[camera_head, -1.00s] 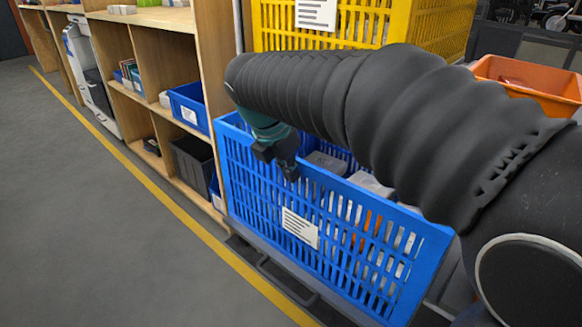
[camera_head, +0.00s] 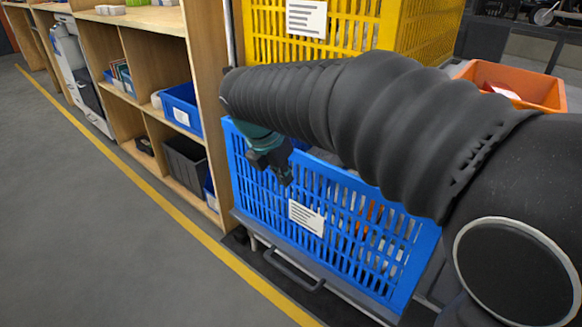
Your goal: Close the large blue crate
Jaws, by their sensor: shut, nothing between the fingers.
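The large blue crate (camera_head: 350,215) has a slatted front wall with a white label (camera_head: 306,217). It sits low on a grey frame below a yellow crate. Its front wall faces me, and some contents show through the slots. My arm hides most of its top opening. My gripper (camera_head: 285,178) is dark with a teal body and is shut and empty. It points down at the upper left part of the crate's front wall. I cannot tell whether the fingers touch it.
A yellow crate (camera_head: 425,35) stands above and behind. An orange bin (camera_head: 535,88) is at the right. A wooden shelf (camera_head: 212,100) with a blue bin (camera_head: 180,110) and a dark bin (camera_head: 185,163) stands close at the left. The grey floor (camera_head: 90,220) is open beyond the yellow line.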

